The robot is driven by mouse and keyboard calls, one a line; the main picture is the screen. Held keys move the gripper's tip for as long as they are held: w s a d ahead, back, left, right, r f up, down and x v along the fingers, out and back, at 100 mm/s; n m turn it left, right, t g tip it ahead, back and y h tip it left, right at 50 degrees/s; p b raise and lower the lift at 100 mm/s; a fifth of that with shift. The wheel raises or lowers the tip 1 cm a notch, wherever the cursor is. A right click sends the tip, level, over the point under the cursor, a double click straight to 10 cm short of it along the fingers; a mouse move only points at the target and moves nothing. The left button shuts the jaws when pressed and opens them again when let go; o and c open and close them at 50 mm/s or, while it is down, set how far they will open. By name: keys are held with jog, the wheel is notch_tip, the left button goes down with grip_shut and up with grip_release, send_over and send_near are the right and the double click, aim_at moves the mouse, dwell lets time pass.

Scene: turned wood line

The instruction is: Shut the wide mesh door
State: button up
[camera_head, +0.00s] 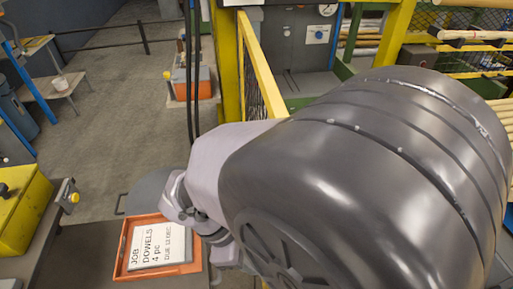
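A yellow-framed mesh door (262,62) stands in the upper middle of the head view. I see it at a steep angle, as a narrow strip of dark mesh inside a yellow frame. My large dark arm link covers its lower part and much of the right side. The door looks swung out from the fence line, but its hinge and latch are hidden. The wrist end of my arm, with my gripper (186,208), shows left of the link, above the bench and apart from the visible part of the door. Its fingers cannot be made out.
An orange tray (126,254) with a job card reading "DOWELS 4 pc" lies on the bench below my wrist. A yellow box (22,212) stands at left. Yellow posts (396,30) and dowel racks are behind. Grey floor (110,100) is open at upper left.

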jog(key=shift+c, duration=0.2)
grip_shut()
dwell(1.1)
